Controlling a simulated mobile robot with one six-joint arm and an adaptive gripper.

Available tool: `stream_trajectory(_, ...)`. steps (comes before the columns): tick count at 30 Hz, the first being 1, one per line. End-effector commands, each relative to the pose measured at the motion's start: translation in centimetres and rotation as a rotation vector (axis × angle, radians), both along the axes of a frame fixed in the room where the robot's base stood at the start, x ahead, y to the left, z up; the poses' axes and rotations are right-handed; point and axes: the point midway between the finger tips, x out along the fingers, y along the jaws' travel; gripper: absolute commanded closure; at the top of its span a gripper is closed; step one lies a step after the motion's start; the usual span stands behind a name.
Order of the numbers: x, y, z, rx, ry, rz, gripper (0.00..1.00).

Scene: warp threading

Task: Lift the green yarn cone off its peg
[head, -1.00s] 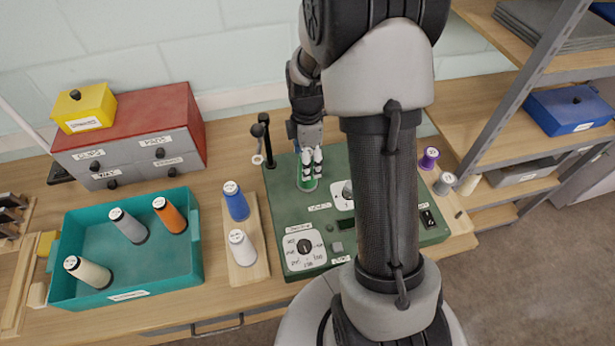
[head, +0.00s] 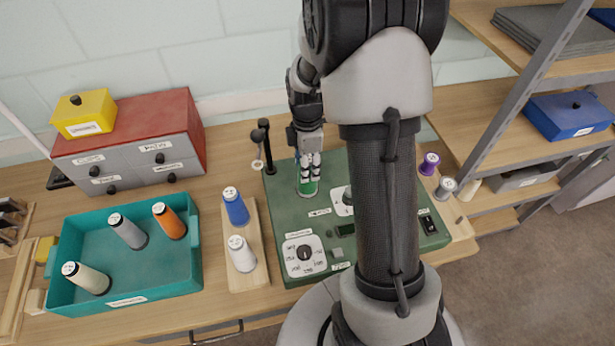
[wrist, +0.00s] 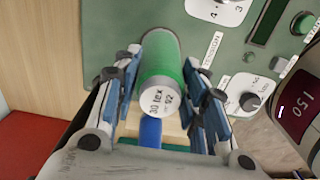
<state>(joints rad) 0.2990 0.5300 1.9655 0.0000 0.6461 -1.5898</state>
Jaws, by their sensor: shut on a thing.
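The green yarn cone (wrist: 166,45) lies between the two fingers of my gripper (wrist: 163,72) in the wrist view, with its white labelled top facing the camera. In the head view, my gripper (head: 310,172) reaches down onto the cone at the back left of the green panel (head: 335,262). The fingers are shut on the cone from both sides. Only the cone's lower green part (head: 307,189) shows below the fingers. The peg is hidden, and I cannot tell whether the cone's base is clear of the panel.
A blue cone (head: 236,208) and a white cone (head: 242,252) stand on a wooden strip left of the panel. A black post (head: 267,148) stands close by the gripper. A teal tray (head: 195,262) holds several cones. A purple cone (head: 429,163) stands right of the panel.

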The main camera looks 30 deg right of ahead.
Motion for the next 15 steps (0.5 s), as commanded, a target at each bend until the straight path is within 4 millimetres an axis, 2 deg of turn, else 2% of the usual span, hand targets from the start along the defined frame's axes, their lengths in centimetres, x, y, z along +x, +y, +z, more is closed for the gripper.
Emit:
stream_trajectory(5, 0.0, 0.0, 0.2, 0.0, 0.0, 0.0, 0.78)
stream_trajectory(15, 0.0, 0.0, 2.5, -0.001, -0.002, 0.0, 0.78)
